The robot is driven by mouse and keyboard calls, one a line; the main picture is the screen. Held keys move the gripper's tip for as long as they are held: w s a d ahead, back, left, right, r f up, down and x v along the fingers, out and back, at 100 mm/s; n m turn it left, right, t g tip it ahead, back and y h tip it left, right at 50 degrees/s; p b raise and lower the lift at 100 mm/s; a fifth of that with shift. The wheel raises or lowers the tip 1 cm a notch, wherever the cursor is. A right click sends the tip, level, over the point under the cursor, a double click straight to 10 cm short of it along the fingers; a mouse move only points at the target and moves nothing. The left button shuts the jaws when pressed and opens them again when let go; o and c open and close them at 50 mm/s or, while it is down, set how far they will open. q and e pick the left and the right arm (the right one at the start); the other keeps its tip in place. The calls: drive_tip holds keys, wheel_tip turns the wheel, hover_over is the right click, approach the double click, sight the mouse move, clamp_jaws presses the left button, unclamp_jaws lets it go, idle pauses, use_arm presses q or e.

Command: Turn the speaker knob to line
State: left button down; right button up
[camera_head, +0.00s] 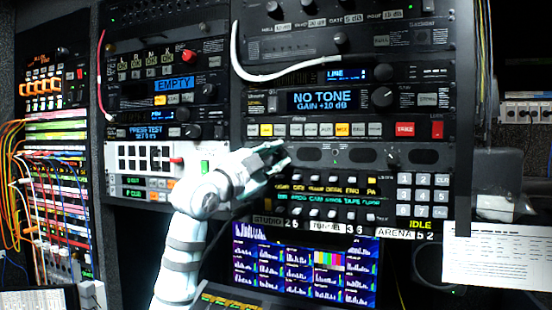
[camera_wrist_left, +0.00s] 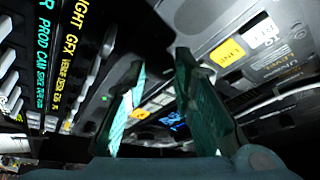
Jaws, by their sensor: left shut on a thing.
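My left gripper (camera_head: 281,157) reaches up to the left part of the dark speaker panel (camera_head: 311,155) in the head view. Its fingers are shut on what appears to be the speaker knob, which they hide. In the left wrist view my gripper (camera_wrist_left: 163,85) shows two teal-padded fingers with a gap between them; the held part cannot be made out there. A yellow tile reading LINE (camera_wrist_left: 227,53) lies beyond the fingers. The pointer of the held knob is not visible. My right gripper is not in view.
A row of buttons (camera_head: 317,130) runs just above my gripper, with a red TAKE button (camera_head: 404,129) at right. Lit keys (camera_head: 327,190) and a monitor (camera_head: 305,266) are below. A white cable (camera_head: 262,77) hangs across the upper rack.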

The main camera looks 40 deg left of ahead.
use_arm(q)
drive_tip(key=m+g, duration=0.1)
drive_tip(key=m, duration=0.1)
drive_tip(key=m+h, duration=0.1)
drive_tip(key=m, duration=0.2)
drive_tip(key=m+g, duration=0.1)
drive_tip(key=m, duration=0.2)
drive_tip(key=shift+s+a+r+g+h, duration=0.1)
drive_tip(key=shift+r+g+h, duration=0.2)
drive_tip(key=shift+r, duration=0.1)
drive_tip(key=m+g, duration=0.1)
drive_tip(key=m, duration=0.2)
drive_tip(key=shift+r, duration=0.15)
drive_tip(key=m, duration=0.1)
drive_tip(key=m+g+y, duration=0.1)
drive_tip(key=m, duration=0.1)
drive_tip(key=shift+r+g, duration=0.2)
drive_tip(key=shift+g, duration=0.1)
drive_tip(key=m+g+y, duration=0.1)
drive_tip(key=m, duration=0.1)
drive_tip(key=shift+m, duration=0.4)
drive_tip(key=shift+r+m+g+y, duration=0.1)
drive_tip(key=shift+m+g+y, duration=0.5)
drive_tip(key=shift+m, duration=0.4)
drive_tip(key=c, duration=1.4)
unclamp_jaws()
drive_tip(key=shift+w, duration=0.2)
drive_tip(key=shift+o, duration=0.3)
drive_tip(key=shift+w+f, duration=0.1)
drive_tip(key=shift+f, duration=0.1)
